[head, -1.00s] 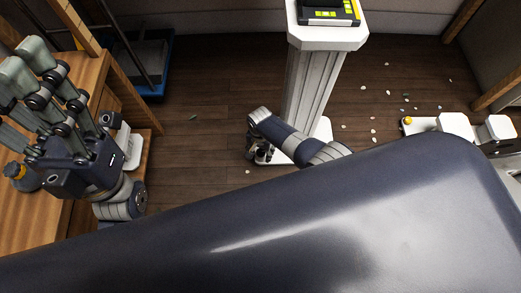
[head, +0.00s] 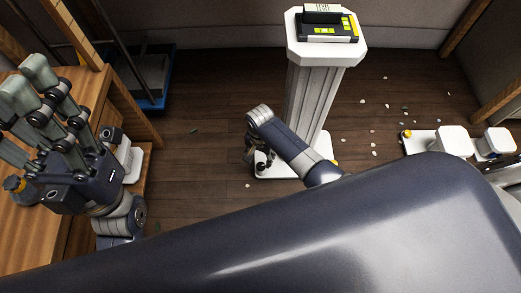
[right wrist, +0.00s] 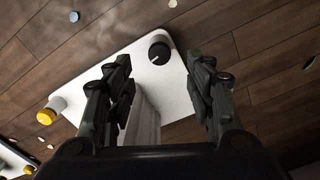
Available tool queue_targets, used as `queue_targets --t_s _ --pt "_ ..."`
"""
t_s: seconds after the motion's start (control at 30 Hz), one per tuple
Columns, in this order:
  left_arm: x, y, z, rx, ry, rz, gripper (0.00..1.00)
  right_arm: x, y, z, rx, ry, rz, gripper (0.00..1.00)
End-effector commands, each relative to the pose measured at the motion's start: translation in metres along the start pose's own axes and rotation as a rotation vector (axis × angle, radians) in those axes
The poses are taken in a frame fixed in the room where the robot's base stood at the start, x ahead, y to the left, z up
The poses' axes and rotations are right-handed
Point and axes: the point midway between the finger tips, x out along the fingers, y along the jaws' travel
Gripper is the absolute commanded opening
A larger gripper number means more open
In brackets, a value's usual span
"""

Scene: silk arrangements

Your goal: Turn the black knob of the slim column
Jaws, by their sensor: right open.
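The slim column (head: 312,100) is white and fluted, upright on a white base plate (head: 290,171). In the right wrist view its black knob (right wrist: 159,50), with a pale pointer line, sits near one corner of the white plate (right wrist: 115,62). My right gripper (head: 257,161) is low beside the column, over the plate's left part. In the right wrist view it is open and empty (right wrist: 158,72), with the knob beyond the gap between its fingers, apparently not touched. In the head view the gripper mostly hides the knob. My left gripper (head: 25,95) looks open above the wooden table at left.
A yellow knob (right wrist: 45,116) is at the plate's other end. A black and yellow device (head: 326,27) lies on the column's top. Another white plate (head: 420,142) stands at right. The wooden table (head: 90,100) is at left. Pale petals dot the floor.

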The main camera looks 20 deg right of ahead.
Motion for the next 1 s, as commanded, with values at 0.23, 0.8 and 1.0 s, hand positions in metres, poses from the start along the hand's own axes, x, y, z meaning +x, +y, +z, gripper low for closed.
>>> queue_targets --t_s 0.23,0.8,1.0 --pt "0.000 0.000 0.000 0.000 0.000 0.000 0.49 -0.030 0.001 0.000 0.001 0.000 0.001 0.49" --pt "0.000 0.000 0.000 0.000 -0.001 0.000 0.49 -0.038 0.001 0.000 0.001 -0.001 0.002 0.49" --pt "0.000 0.000 0.000 0.000 0.000 0.000 0.49 -0.039 0.000 0.000 -0.002 0.003 -0.005 0.49"
